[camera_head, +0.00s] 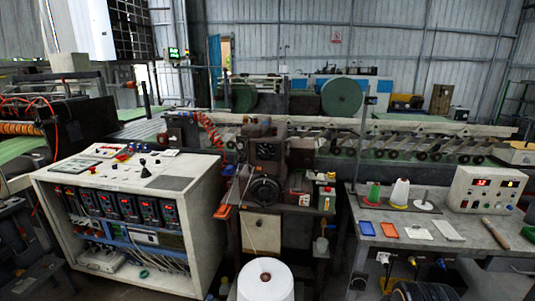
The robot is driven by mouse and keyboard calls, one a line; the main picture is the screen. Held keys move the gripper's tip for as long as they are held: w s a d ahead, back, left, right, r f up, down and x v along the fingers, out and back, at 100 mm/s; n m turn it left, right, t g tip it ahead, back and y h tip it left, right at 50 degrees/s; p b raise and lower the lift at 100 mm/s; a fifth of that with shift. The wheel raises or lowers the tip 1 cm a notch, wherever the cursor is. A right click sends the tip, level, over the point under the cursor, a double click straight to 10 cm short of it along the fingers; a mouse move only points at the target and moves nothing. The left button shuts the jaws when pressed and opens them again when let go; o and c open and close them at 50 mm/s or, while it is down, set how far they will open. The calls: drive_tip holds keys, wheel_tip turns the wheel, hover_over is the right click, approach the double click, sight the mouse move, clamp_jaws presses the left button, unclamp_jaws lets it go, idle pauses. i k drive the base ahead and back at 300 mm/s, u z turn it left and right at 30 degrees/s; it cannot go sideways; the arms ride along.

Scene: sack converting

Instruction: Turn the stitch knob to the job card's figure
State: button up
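A beige control box (485,190) stands at the back right of the right-hand table. A white card (418,232) and a pale grey flat piece (448,230) lie on the same table. I cannot read any figure, nor tell whether either is the job card. The left console's sloped top (130,172) also carries dark knobs and a red control. My gripper is not in view.
A sewing machine (265,170) stands mid-picture. A large white cone (265,280) stands low in front of it.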

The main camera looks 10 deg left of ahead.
sight(265, 153)
drive_tip(key=z, duration=1.35)
drive_tip(key=i, duration=1.85)
drive_tip(key=u, duration=3.05)
